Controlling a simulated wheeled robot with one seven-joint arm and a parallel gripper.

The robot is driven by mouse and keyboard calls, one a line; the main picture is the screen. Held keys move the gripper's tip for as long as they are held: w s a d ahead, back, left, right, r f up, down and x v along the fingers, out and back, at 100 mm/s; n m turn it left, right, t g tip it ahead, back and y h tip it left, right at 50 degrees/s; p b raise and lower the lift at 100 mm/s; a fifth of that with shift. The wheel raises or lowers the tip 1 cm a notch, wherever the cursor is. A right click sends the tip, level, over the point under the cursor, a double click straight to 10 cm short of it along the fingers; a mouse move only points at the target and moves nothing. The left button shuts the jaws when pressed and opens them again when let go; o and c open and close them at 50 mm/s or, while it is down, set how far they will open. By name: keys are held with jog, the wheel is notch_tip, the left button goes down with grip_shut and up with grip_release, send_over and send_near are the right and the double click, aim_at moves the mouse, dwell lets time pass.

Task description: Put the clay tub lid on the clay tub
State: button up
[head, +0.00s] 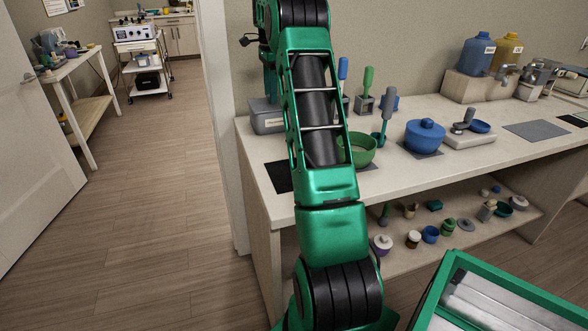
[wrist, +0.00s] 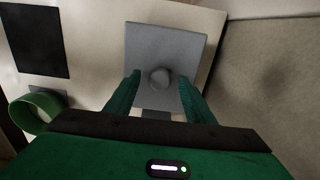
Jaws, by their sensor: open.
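The grey clay tub (head: 268,122), a box with a pale label, stands at the back left of the counter, partly behind my arm in the head view. In the wrist view a square grey clay tub lid (wrist: 150,45) with a round knob lies below my gripper. It appears to lie on the tub, and I cannot tell how well it is seated. My gripper (wrist: 160,78) is open, with its green fingers on either side of the knob and nothing visibly gripped. In the head view my gripper is hidden behind my arm.
A green bowl (head: 360,150) and a black mat (head: 279,177) lie nearer the counter's front edge. Upright tools in holders (head: 366,103) stand along the wall to the right. A blue lidded pot (head: 425,137) is farther right. The wall (wrist: 270,90) is close beside the lid.

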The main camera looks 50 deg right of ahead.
jog(key=shift+r, duration=3.75)
jog(key=shift+r, duration=0.1)
notch_tip(320, 180, up, 8)
jog(key=shift+w+d+f, duration=0.15)
jog(key=shift+w+f, duration=0.1)
jog(key=shift+r, duration=0.1)
